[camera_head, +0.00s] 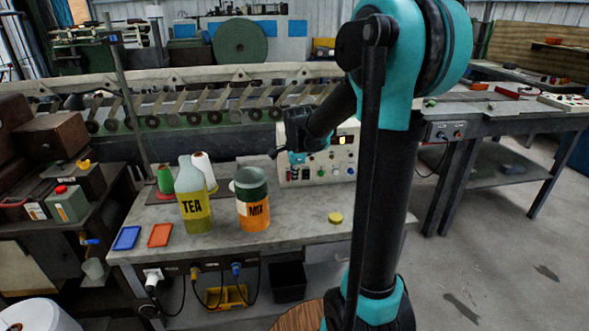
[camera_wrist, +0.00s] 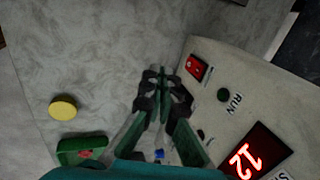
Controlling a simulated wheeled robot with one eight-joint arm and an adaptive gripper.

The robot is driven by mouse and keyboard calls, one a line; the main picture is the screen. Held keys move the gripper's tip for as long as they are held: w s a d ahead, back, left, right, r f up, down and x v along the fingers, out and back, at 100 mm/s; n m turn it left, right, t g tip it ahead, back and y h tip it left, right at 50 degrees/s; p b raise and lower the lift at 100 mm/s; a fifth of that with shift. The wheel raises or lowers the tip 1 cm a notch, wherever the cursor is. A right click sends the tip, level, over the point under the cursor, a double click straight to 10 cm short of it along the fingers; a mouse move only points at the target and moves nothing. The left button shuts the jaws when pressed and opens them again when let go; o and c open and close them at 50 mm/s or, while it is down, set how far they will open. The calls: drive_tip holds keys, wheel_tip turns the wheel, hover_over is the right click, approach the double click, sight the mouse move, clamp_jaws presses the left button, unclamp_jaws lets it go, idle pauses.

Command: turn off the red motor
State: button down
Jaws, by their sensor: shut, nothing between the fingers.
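A pale control box (camera_head: 318,160) stands at the back of the grey worktable, with several small knobs and buttons and a lit display on its front. In the wrist view its panel (camera_wrist: 250,75) carries a red rocker switch (camera_wrist: 196,68), a dark green button (camera_wrist: 223,95) beside the word RUN, and a red lit display (camera_wrist: 255,152). My gripper (camera_wrist: 163,74) is shut and empty, its tips close to the red switch; I cannot tell whether they touch. In the head view my gripper (camera_head: 276,154) is at the box's left front. I cannot make out which thing is the red motor.
A TEA bottle (camera_head: 195,208), a MIX jar (camera_head: 252,205) and a white cone (camera_head: 204,170) stand left of the box. A blue tray (camera_head: 127,238), a red tray (camera_head: 160,235) and a yellow lid (camera_head: 335,217) lie on the worktable (camera_head: 285,232). Its front right is mostly clear.

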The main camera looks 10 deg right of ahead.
drive_tip(key=x, duration=0.3)
drive_tip(key=shift+f, duration=0.1)
drive_tip(key=shift+w+f, duration=0.15)
drive_tip(key=shift+w, duration=0.4)
drive_tip(key=shift+w+f, duration=0.15)
drive_tip(key=shift+w, duration=1.35)
drive_tip(key=shift+f, duration=0.1)
drive_tip(key=shift+w+f, duration=0.1)
drive_tip(key=shift+w, duration=0.2)
drive_tip(key=shift+r, duration=0.8)
